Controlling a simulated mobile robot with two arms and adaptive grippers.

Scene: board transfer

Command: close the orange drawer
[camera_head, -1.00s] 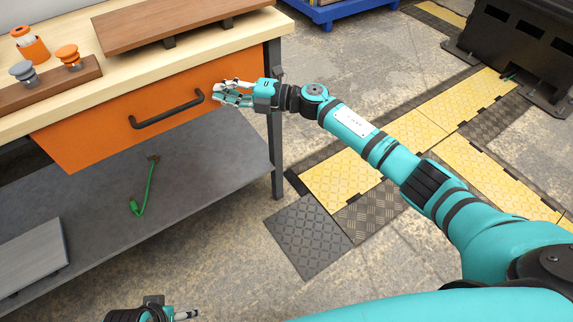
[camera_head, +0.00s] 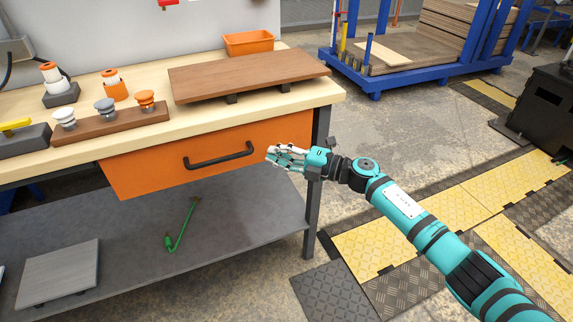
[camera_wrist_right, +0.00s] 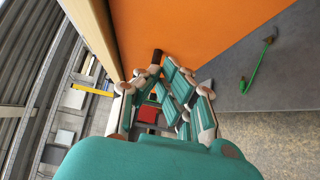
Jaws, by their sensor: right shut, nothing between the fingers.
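The orange drawer (camera_head: 150,172) sits under the wooden tabletop of the workbench. Its front looks close to the tabletop's edge, but I cannot tell whether it is fully flush. A black bar handle (camera_head: 215,158) runs across the front. My right gripper (camera_head: 272,158) is shut and empty, just right of the handle's right end, in front of the drawer's right part. In the right wrist view the fingers (camera_wrist_right: 165,100) point toward the orange front (camera_wrist_right: 200,30), which is very close. I cannot tell whether they touch it. My left gripper is out of view.
A brown board (camera_head: 245,75) lies raised on the tabletop (camera_head: 180,125), with an orange bin (camera_head: 248,43) behind it. Knobbed parts stand on a wooden strip (camera_head: 110,125). A lower shelf (camera_head: 240,215) holds a green tool (camera_head: 182,228) and a grey panel (camera_head: 58,273). A blue rack (camera_head: 375,80) stands behind right.

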